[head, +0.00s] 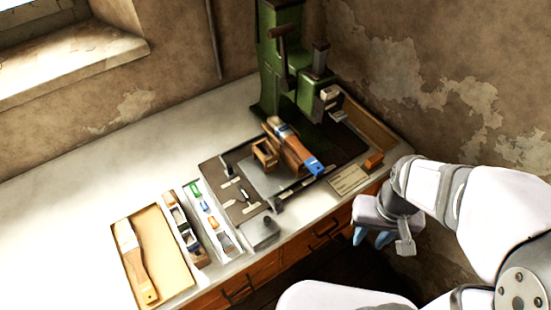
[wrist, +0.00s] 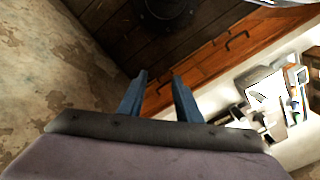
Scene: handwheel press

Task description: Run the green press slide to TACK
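The green press (head: 282,65) stands at the back right of the bench, against the wall corner. Its green slide (head: 318,93) is on the right side of the column, with a dark handle (head: 283,55) in front of the column. Any TACK marking is too small to read. My gripper (head: 374,238) is off the bench's front right edge, well apart from the press. In the wrist view its two blue fingers (wrist: 160,98) are spread with nothing between them.
A small label card (head: 349,180) and an orange block (head: 374,161) lie near the front right edge. A tray with a brush (head: 178,281) and a rack of small tools (head: 211,220) sit at left. The bench's back left (head: 90,190) is clear.

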